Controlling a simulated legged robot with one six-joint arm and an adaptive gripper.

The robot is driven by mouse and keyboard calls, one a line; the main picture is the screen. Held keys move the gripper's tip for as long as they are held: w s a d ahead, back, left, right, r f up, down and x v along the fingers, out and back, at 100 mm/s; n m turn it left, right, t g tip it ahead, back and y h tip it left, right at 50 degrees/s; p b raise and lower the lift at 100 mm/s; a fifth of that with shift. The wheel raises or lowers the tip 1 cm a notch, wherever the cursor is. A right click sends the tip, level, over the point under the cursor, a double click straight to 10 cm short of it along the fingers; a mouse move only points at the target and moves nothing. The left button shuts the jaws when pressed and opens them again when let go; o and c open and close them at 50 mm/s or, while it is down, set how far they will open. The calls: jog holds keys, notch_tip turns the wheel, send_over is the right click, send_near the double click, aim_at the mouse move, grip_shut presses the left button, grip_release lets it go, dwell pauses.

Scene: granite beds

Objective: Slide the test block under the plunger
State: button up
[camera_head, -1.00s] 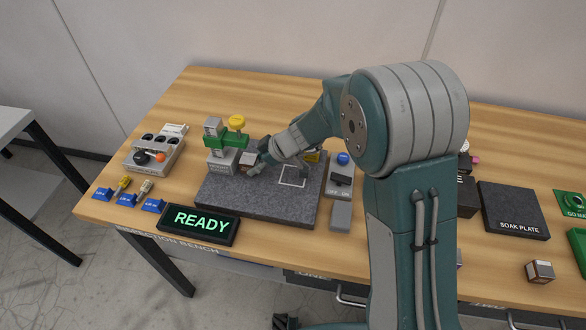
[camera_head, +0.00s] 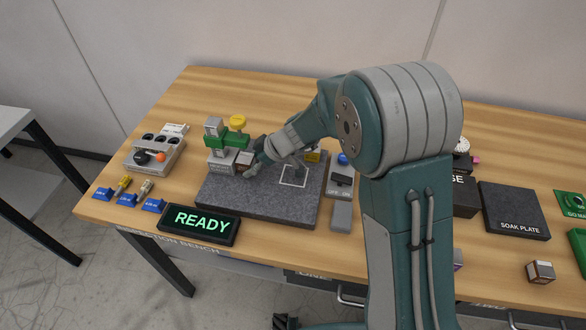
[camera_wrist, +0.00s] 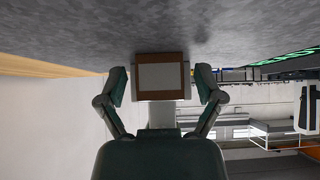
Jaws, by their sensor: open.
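The test block (camera_head: 245,158), small with a brown edge, sits on the granite bed (camera_head: 258,205) beside the base of the green-armed stand (camera_head: 229,141). In the wrist view the block (camera_wrist: 161,77) shows a pale face with a brown border, between two spread fingers. My gripper (camera_head: 256,158) is open at the block's right side in the head view; gaps show between the fingers and the block's sides. A yellow knob (camera_head: 238,122) tops the stand's arm. The plunger tip is hidden, so I cannot tell whether the block is directly under it.
A READY display (camera_head: 201,224) stands in front of the bed. A grey switch box (camera_head: 341,180) is to its right. A grey holder (camera_head: 155,152) and several blue-based pieces are at left. A soak plate (camera_head: 513,210) lies at right. The bed's front part is clear.

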jog(key=shift+v, duration=3.05)
jog(key=v, duration=1.2)
jog(key=s+d+r+m+t+h, duration=0.2)
jog(key=s+d+m, duration=0.5)
jog(key=s, duration=0.4)
jog(key=s+d+r+m+t+h, duration=0.2)
jog(key=s+d+r+m+h, duration=0.2)
jog(key=s, duration=0.8)
jog(key=d+m+h, duration=0.2)
jog(key=d+m, duration=0.1)
jog(key=m, duration=0.1)
jog(key=shift+d+m, duration=0.4)
jog(key=shift+w, duration=0.1)
jog(key=shift+c, duration=0.3)
